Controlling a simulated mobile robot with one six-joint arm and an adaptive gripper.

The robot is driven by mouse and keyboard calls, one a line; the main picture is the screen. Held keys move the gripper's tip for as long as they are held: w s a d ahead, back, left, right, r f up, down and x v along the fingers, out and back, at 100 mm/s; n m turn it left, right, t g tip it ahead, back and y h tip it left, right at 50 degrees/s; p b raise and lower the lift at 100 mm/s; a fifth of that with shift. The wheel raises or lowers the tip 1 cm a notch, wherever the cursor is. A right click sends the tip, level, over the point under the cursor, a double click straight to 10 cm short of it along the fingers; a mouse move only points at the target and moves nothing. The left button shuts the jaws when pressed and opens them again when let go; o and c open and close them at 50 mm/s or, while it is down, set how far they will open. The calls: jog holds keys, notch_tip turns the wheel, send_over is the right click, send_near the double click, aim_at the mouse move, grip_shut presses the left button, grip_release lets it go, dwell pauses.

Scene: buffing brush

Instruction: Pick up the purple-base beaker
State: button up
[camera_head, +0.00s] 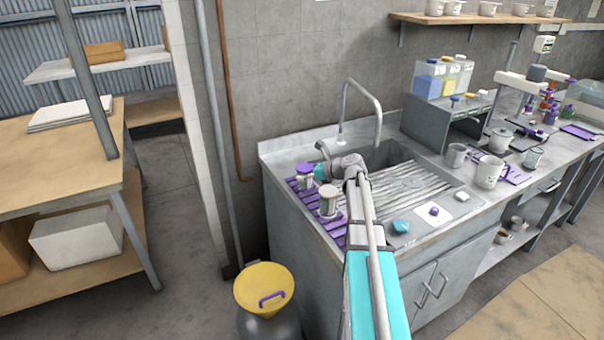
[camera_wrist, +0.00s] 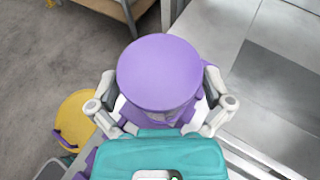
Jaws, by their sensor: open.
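The purple-base beaker (camera_head: 304,169) stands on the purple slatted rack (camera_head: 331,228) left of the sink, its round purple disc facing up. In the wrist view the purple disc (camera_wrist: 160,72) fills the middle and hides most of the clear body below. My gripper (camera_head: 316,173) is at the beaker's right side in the head view. In the wrist view my gripper (camera_wrist: 160,95) is open, with one finger on each side of the beaker. Whether the fingers touch it cannot be told.
A second beaker-like vessel (camera_head: 328,201) stands close in front on the rack. The tall faucet (camera_head: 361,84) and sink basin (camera_head: 412,182) are behind and right. A yellow-lidded bin (camera_head: 264,288) stands on the floor at left. Mugs (camera_head: 489,171) stand on the right counter.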

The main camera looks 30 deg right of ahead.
aim_at(300, 165)
dwell(0.3)
jog(key=c, duration=1)
jog(key=shift+r, duration=0.15)
jog(key=shift+c, duration=0.2)
notch_tip(300, 165, up, 3)
jog(key=p, duration=0.3)
jog(key=w+r+p+v, duration=0.1)
jog(key=p+v, duration=0.4)
jog(key=v, duration=0.3)
jog(key=w+r+p+v, duration=0.1)
jog(key=r+p+v, duration=0.1)
jog(key=p+v, duration=0.3)
jog(key=shift+v, duration=2)
jog(key=shift+w+r, duration=0.2)
